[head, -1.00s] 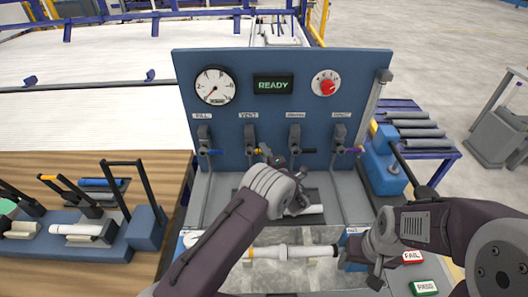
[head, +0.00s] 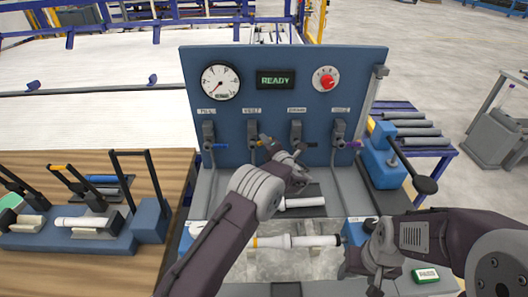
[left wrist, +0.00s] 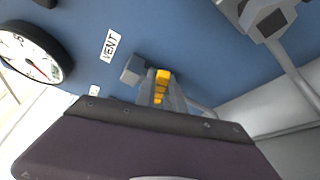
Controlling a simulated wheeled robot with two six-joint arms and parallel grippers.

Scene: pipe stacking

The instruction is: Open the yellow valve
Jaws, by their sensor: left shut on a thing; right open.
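The valve under the VENT label (head: 251,132) is on the blue panel, second from the left. Its yellow handle is mostly hidden by my left gripper (head: 268,143) in the head view. The left wrist view shows the yellow handle (left wrist: 162,80) between the fingers, below the VENT label (left wrist: 109,45). My left gripper is shut on this handle. How far the handle is turned I cannot tell. My right gripper (head: 362,276) is open and empty, low at the right, in front of the test bench.
Other valves stand beside it, with a blue handle (head: 219,146) at left and a purple one (head: 354,144) at right. A gauge (head: 221,83), a READY display (head: 275,80) and a red knob (head: 326,81) sit above. A white pipe (head: 290,241) lies in front.

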